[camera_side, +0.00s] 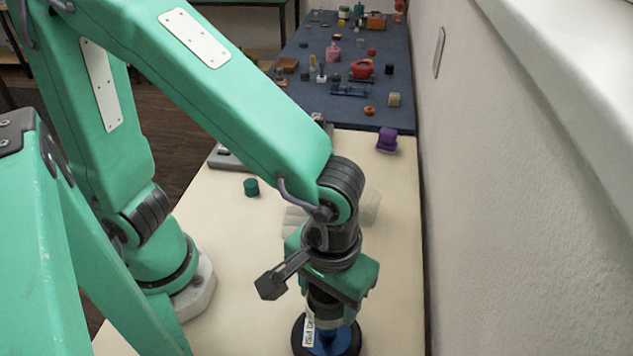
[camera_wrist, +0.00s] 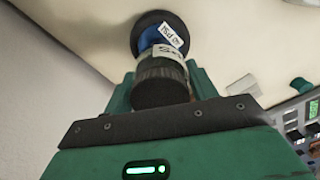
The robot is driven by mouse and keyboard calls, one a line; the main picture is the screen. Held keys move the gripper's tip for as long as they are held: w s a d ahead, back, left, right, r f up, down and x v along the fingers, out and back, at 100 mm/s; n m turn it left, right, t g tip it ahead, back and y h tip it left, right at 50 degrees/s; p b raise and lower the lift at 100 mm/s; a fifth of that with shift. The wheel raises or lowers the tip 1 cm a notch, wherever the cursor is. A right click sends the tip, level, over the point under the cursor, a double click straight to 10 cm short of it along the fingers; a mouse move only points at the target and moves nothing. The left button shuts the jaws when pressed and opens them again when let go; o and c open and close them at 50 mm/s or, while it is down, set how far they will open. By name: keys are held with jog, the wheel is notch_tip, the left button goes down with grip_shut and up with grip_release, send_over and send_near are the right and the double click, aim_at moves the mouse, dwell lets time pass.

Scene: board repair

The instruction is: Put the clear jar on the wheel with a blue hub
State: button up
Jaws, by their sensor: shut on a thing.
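The clear jar (camera_wrist: 165,65) has a black ribbed lid and a pale label with dark writing. My gripper (camera_wrist: 162,85) is shut on it, one finger at each side. In the side view my gripper (camera_side: 335,290) points down at the front of the table, and the jar (camera_side: 328,321) is mostly hidden by it. The wheel with a blue hub (camera_wrist: 147,22) has a black tyre and a white tag. It lies flat directly under the jar, and also shows at the bottom of the side view (camera_side: 353,345). I cannot tell whether jar and hub touch.
A teal cylinder (camera_side: 251,187) stands on the cream table, left of my arm. A purple piece (camera_side: 387,140) is near the wall. A translucent block (camera_side: 369,208) is behind my wrist. A blue mat (camera_side: 300,85) farther back holds several small items. The wall bounds the right side.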

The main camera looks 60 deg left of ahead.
aim_at(328, 314)
jog(key=shift+f, duration=2.3)
jog(key=shift+f, duration=0.15)
jog(key=o, duration=1.1)
jog(key=shift+c, duration=0.2)
notch_tip(328, 314, up, 12)
jog(key=shift+r, duration=0.15)
